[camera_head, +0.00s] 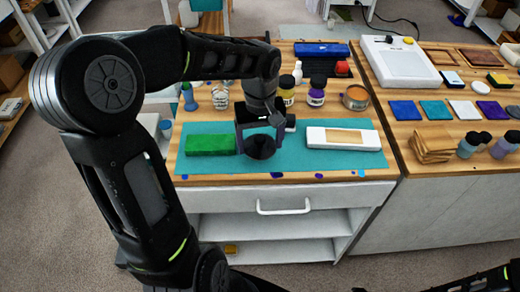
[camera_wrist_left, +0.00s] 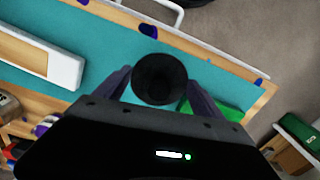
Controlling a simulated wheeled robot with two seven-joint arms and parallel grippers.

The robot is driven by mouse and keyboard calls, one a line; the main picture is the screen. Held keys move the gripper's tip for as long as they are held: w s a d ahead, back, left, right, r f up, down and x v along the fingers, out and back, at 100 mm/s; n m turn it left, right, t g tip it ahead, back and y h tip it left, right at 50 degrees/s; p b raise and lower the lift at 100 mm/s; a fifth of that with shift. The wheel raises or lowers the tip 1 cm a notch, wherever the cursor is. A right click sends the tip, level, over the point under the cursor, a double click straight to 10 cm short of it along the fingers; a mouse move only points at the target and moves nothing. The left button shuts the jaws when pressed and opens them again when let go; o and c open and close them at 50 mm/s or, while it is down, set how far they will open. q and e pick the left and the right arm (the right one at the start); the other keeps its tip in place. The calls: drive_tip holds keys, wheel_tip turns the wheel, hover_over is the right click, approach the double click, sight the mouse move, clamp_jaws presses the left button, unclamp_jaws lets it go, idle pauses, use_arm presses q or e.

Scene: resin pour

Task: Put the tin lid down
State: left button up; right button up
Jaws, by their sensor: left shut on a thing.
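My left gripper (camera_head: 260,143) is over the teal mat (camera_head: 300,168), between the green block and the white frame. It is shut on a dark round piece, which I take to be the tin lid (camera_head: 261,149). In the left wrist view the dark lid (camera_wrist_left: 160,78) sits between the two fingertips (camera_wrist_left: 158,86), with the mat behind it. I cannot tell whether it touches the mat. A round tin (camera_head: 356,98) with a brownish top stands at the back right of the mat. My right gripper is out of view.
A green block (camera_head: 210,145) lies left on the mat and a white frame (camera_head: 343,138) lies right. Bottles and jars (camera_head: 316,92) stand behind the mat. The bench's front edge (camera_head: 290,181) is close.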

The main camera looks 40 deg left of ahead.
sight(260, 150)
use_arm(q)
drive_tip(key=shift+f, duration=1.8)
drive_tip(key=shift+f, duration=0.25)
drive_tip(key=o, duration=1.3)
drive_tip(key=shift+r, duration=0.1)
drive_tip(key=shift+o, duration=0.2)
wheel_tip(260, 150, up, 12)
drive_tip(key=shift+r, duration=0.2)
